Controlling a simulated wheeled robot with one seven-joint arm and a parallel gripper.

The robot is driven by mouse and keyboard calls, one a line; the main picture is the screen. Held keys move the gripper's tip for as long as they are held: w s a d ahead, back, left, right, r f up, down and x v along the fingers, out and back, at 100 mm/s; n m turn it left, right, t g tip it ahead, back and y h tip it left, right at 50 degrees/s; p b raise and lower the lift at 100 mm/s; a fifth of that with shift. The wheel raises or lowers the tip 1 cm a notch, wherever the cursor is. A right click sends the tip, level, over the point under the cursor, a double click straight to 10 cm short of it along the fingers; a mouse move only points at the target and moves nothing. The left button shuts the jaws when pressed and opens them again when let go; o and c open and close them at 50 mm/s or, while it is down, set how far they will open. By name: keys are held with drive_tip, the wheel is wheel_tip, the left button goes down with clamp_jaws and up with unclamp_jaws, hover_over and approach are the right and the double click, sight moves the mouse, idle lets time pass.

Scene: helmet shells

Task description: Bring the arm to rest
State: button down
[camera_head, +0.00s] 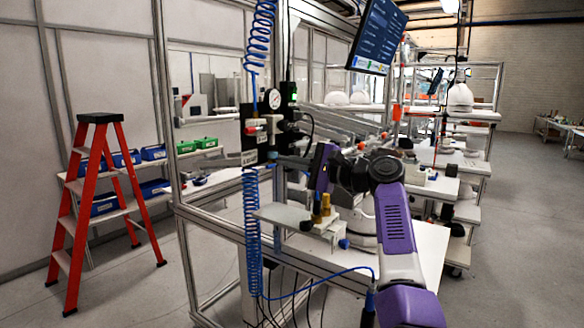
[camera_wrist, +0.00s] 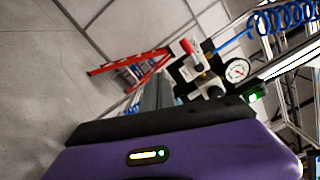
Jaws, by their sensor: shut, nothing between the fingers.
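My arm (camera_head: 395,222) is purple and white and rises from the lower right in the head view, bending at a dark joint. My gripper (camera_head: 287,160) points left, raised above the bench, in front of the frame post with the gauge. In the wrist view my gripper (camera_wrist: 157,93) shows grey fingers closed together beyond the purple hand. Nothing is between them. The pressure gauge (camera_wrist: 237,70) and its fittings appear beyond and to the right of the fingers. I cannot tell the exact gap to them.
A workbench (camera_head: 330,262) with a fixture (camera_head: 322,222) lies below my gripper. A blue coiled hose (camera_head: 252,230) hangs at the post. A red stepladder (camera_head: 95,205) stands left. A screen (camera_head: 376,36) hangs above. White shells (camera_head: 460,97) stand farther back. Floor is free at right.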

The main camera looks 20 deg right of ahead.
drive_tip(key=shift+s+d, duration=0.4)
drive_tip(key=shift+s, duration=0.1)
